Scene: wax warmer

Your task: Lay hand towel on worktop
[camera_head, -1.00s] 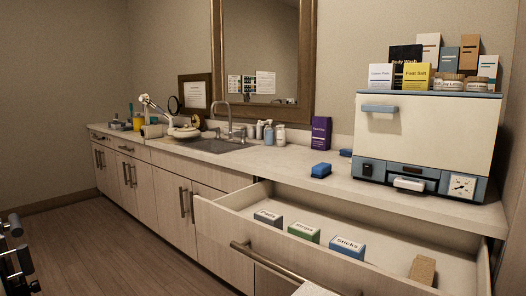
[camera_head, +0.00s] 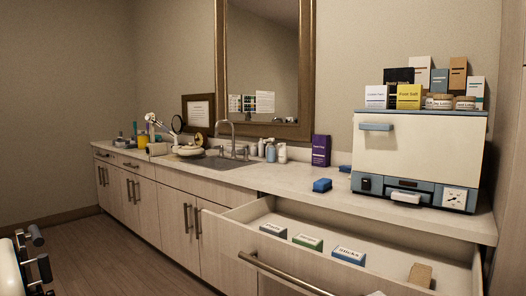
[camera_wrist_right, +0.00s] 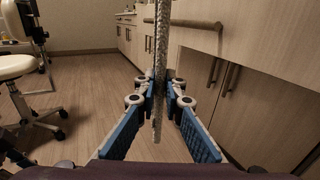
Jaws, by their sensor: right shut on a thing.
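The hand towel (camera_wrist_right: 161,55) shows in the right wrist view as a narrow grey woven strip, seen nearly edge-on. It hangs upright between the fingers of my right gripper (camera_wrist_right: 160,90), which is shut on it. Its lower end hangs free below the fingertips, and its top runs out of the picture. The worktop (camera_head: 280,177) runs along the wall in the head view, with bare space between the sink and the white cabinet. Neither gripper shows clearly in the head view, and my left gripper is in no view.
A drawer (camera_head: 395,259) stands open below the worktop, holding several small boxes. A white stool (camera_wrist_right: 15,68) stands left.

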